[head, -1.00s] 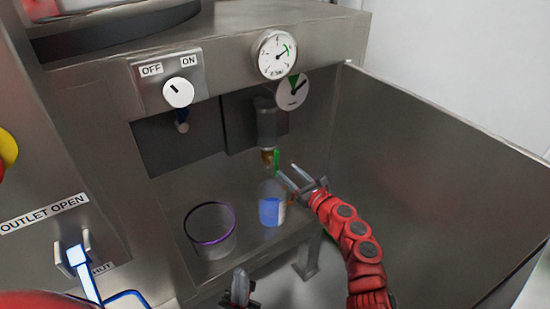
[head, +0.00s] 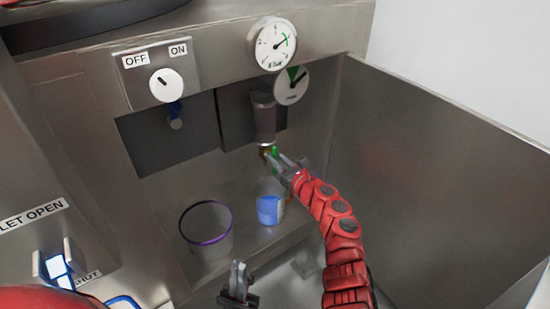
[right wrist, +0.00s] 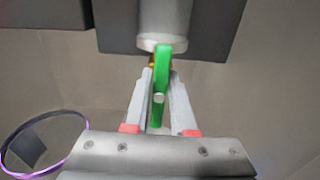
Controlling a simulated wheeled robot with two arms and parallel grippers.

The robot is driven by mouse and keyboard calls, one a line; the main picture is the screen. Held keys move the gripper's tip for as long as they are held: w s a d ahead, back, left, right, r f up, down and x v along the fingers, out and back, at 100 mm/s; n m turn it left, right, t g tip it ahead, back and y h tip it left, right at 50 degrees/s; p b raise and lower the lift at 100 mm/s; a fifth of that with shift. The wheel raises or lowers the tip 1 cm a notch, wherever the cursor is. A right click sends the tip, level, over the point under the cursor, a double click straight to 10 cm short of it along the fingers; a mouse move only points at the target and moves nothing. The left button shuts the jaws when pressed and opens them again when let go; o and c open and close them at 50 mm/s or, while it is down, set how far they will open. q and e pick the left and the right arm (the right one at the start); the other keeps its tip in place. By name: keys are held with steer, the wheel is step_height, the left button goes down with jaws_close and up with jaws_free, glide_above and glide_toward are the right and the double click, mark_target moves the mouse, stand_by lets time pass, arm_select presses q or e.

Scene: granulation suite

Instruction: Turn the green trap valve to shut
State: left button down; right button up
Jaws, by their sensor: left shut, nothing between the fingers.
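The green trap valve handle (head: 274,153) sits under the grey cylindrical trap (head: 264,120), with a brass fitting beside it. In the right wrist view the handle (right wrist: 161,85) hangs roughly upright between my right gripper's fingers (right wrist: 160,90). Slim gaps seem to show beside it, so the fingers look open around it; contact is hard to judge. In the head view my right gripper (head: 282,160) reaches in from the lower right and partly hides the handle. My left gripper (head: 238,275) is shut and empty, low in front of the recess.
A cup with blue contents (head: 270,209) stands below the valve, close to my right gripper. A purple-rimmed clear container (head: 206,238) stands to its left. A steel panel (head: 430,170) bounds the right side. Two gauges (head: 272,45) and an OFF/ON knob (head: 166,85) are above.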

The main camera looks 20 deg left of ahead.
jaws_close()
steer(key=shift+m, duration=0.3)
steer(key=m+p, duration=0.2)
steer(key=shift+w+d+r+m, duration=0.1)
steer(key=shift+w+d+m, duration=0.1)
steer(key=shift+m, duration=0.2)
steer(key=m+p, duration=0.1)
steer(key=m, duration=0.2)
steer(key=m+p, duration=0.1)
steer(key=m, duration=0.1)
steer(key=shift+w+d+f+p, duration=0.1)
steer(key=shift+w+f+p, duration=0.05)
steer(key=shift+f+p, duration=0.15)
steer(key=shift+w+d+f+m+p, duration=0.15)
steer(key=shift+m+p, duration=0.3)
steer(key=shift+m, duration=1.15)
steer(key=shift+s+a+f+m+p, duration=0.1)
steer(key=shift+m+p, duration=0.35)
steer(key=shift+m, duration=1.15)
steer(key=shift+w+d+f+m+p, duration=0.15)
steer(key=shift+m+p, duration=0.3)
steer(key=shift+m, duration=1.15)
steer(key=shift+s+a, duration=0.1)
